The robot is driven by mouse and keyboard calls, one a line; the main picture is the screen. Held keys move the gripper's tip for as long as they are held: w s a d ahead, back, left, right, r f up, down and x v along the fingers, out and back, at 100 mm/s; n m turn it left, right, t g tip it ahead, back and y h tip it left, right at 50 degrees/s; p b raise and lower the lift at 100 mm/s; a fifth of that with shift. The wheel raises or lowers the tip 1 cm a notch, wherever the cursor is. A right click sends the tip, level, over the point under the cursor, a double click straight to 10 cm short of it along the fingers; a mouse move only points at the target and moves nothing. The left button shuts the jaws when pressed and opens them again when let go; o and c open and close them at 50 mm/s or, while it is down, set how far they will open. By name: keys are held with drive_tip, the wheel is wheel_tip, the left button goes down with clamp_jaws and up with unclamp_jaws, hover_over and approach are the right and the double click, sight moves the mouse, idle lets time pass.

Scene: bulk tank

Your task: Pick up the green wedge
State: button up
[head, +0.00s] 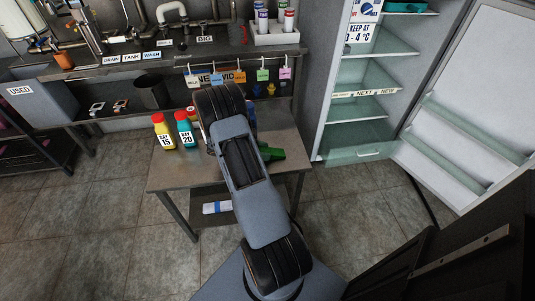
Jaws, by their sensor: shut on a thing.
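The green wedge (270,152) shows just to the right of my arm, over the right part of the small work table (173,174). Its left side is hidden behind my arm. My arm rises from the bottom of the head view and covers the middle of the table. My gripper is hidden behind the arm, so its hold on the wedge cannot be seen. I cannot tell whether the wedge touches the table top.
A yellow bottle (162,131) and a teal bottle (185,130) stand on the table left of my arm. Colored tags hang from the counter edge behind. An open fridge (365,105) stands at right, its door swung out. A dark panel fills the lower right.

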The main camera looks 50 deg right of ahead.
drive_tip(key=c, duration=0.3)
drive_tip(key=shift+r, duration=0.15)
drive_tip(key=shift+c, duration=0.2)
